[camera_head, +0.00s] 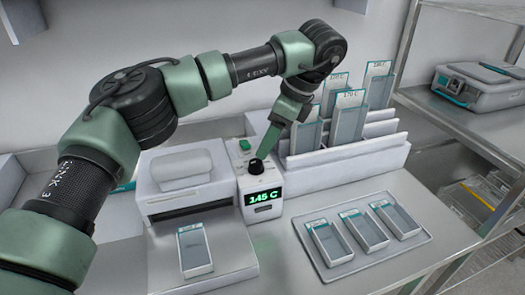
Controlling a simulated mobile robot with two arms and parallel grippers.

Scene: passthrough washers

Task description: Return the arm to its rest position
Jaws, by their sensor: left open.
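My left arm (185,88) comes in from the left and bends down at the wrist. My left gripper (264,150) points down at the black knob (256,166) on top of a small white control box (262,190). The fingertips are right beside or just above the knob; I cannot tell whether they touch it. The gripper is seen edge-on, with nothing visible held in it. The box's green display reads 145 C, and a green button (245,145) sits behind the knob. My right gripper is not in view.
A white machine (180,170) stands left of the box, with a teal-edged tray (194,250) on its front plate. A rack (345,160) of upright labelled trays is behind. A grey platter (375,255) holds 3 trays. A metal shelf (455,118) carries a case (480,85) at right.

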